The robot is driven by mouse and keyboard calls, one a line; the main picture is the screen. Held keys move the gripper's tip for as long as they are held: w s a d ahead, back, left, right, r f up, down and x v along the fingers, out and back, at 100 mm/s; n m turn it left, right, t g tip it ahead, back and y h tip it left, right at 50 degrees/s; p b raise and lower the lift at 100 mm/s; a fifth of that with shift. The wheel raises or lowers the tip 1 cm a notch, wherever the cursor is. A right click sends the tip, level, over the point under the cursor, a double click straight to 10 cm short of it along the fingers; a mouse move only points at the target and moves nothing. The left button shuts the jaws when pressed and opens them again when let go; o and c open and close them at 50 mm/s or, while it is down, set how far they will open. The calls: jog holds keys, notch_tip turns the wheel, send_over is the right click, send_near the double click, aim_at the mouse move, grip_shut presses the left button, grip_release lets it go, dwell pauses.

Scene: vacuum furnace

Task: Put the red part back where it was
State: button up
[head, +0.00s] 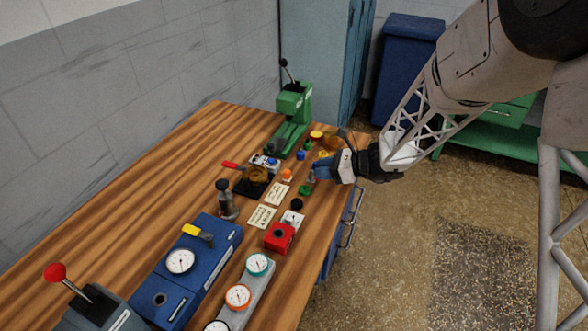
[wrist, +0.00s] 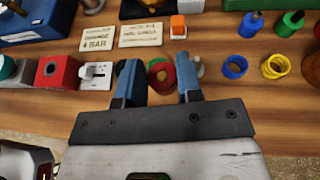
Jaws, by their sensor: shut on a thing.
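My gripper (wrist: 160,72) is shut on a small red part (wrist: 164,78) with a paler centre, between its two blue fingers. A green round piece (wrist: 153,65) shows right behind the red part; I cannot tell whether they touch. In the head view my gripper (head: 314,172) reaches in from the right, low over the right side of the bench, with a green piece (head: 305,190) just below it. The red part is mostly hidden by the fingers there.
On the wooden bench (head: 160,170), a red block (head: 280,237) and gauges stand nearer the camera. A black round piece (head: 297,204), an orange cube (head: 287,174) and two label cards (head: 277,193) lie close. Blue (wrist: 235,67) and yellow rings (wrist: 275,66) lie right of my fingers.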

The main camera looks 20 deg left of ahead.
jog(key=s+a+n+g, duration=0.2)
jog(key=s, duration=0.4)
jog(key=shift+r+g+h, duration=0.3)
jog(key=shift+g, duration=0.1)
jog(key=shift+w+a, duration=0.15)
jog(key=shift+w, duration=0.05)
jog(key=w+a, duration=0.3)
jog(key=w, duration=0.1)
jog(key=w+a+f, duration=0.1)
jog(key=w+a, duration=0.2)
jog(key=w, duration=0.1)
jog(key=w+a, duration=0.3)
jog(key=w, duration=0.1)
jog(key=shift+w+f, duration=0.25)
jog(key=shift+w, duration=0.15)
jog(key=shift+f, duration=1.75)
jog(key=shift+f, duration=0.65)
jog(key=o, duration=1.1)
jog(key=shift+s+f, duration=0.1)
jog(key=shift+f, duration=0.05)
jog(key=shift+c, duration=0.2)
